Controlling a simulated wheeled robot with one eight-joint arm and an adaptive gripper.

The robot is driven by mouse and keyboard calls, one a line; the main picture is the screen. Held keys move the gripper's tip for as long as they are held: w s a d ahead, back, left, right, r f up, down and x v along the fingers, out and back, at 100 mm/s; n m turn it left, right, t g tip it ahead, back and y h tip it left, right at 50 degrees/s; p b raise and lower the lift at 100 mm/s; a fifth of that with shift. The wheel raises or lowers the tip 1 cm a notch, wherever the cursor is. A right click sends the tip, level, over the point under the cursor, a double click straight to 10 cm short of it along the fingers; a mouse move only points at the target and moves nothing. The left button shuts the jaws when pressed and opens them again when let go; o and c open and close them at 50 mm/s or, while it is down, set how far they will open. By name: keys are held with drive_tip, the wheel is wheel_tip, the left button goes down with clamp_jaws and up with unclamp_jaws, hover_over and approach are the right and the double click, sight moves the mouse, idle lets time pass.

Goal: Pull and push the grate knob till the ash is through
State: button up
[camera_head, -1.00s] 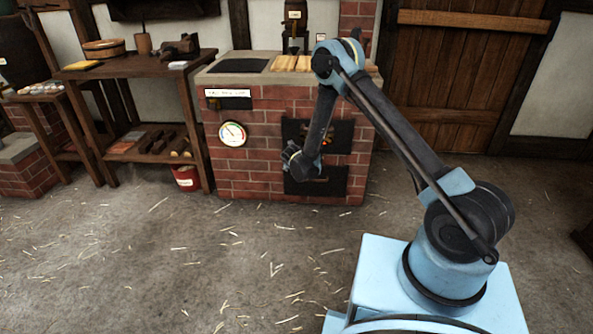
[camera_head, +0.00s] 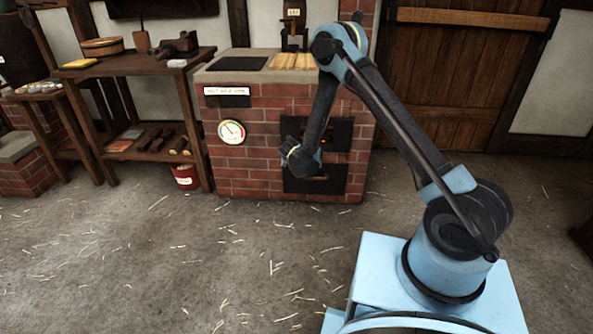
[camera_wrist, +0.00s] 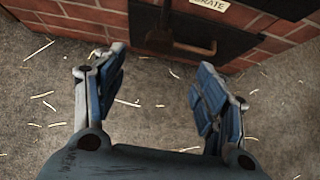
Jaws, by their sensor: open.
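The brick stove (camera_head: 250,160) stands ahead, with black metal plates on its front. In the wrist view a white label reading GRATE (camera_wrist: 209,4) is at the top. A dark rod with a blunt, knob-like end (camera_wrist: 160,40) sticks out left of the label; it looks like the grate knob. My gripper (camera_wrist: 163,70) is open and empty, its blue-padded fingers spread on either side below the knob, apart from it. In the head view my gripper (camera_head: 300,160) is in front of the lower plate and hides part of it. I cannot see any ash.
A brown bar handle (camera_wrist: 195,48) crosses the black lower plate (camera_head: 330,181), close right of the knob. A red glow shows at the upper plate (camera_head: 338,135). A round gauge (camera_head: 232,132) is left on the bricks. A red bucket (camera_head: 186,177) stands left; the straw-strewn floor (camera_head: 200,260) is open.

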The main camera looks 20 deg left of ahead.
drive_tip(key=x, duration=1.6)
drive_tip(key=shift+w+f, duration=0.1)
drive_tip(key=shift+f, duration=0.05)
